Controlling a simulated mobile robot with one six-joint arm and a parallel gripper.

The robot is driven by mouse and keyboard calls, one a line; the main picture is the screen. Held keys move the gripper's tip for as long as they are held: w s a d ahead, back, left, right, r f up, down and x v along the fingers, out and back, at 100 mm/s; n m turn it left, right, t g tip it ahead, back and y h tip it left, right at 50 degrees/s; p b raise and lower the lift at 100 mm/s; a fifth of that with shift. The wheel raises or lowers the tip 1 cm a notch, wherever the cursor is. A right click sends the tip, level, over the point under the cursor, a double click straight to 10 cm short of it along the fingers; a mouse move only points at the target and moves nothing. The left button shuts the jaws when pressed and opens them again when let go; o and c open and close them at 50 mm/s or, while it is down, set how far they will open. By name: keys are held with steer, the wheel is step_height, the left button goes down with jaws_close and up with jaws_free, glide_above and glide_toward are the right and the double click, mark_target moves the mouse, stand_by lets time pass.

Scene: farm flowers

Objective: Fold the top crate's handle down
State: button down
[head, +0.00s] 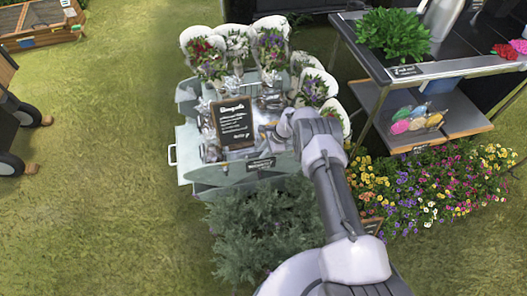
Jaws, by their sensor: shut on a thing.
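The top crate (250,172) is a pale grey-green box in the middle of the head view, with a small dark label on its front. It is stacked on another pale crate whose lower edges show beneath it. My gripper (277,129) is at the right part of the top crate, low among the things there. It is shut on what seems to be the top crate's handle; the fingertips and most of that handle are small and partly hidden by my wrist. A light loop handle (172,155) sticks out at the stack's left side.
Bouquets in white wrapping (271,47) stand behind and around the crate. A black chalkboard sign (233,123) stands in front of them. A grey-green bush (262,225) is close in front. A shelf stand (440,128) and colourful flowers (420,190) are at the right.

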steer(key=shift+s+r+p, duration=0.1)
steer(key=shift+p, duration=0.2)
steer(key=s+d+f+n+t+y, duration=0.1)
steer(key=s+f+n+t+y, duration=0.2)
steer(key=t, duration=0.9)
steer(key=shift+s+f+y+p, duration=0.45)
steer(key=shift+s+f+y, duration=0.15)
steer(key=shift+s+f, duration=0.4)
steer(key=shift+s+r, duration=0.1)
steer(key=shift+r, duration=0.1)
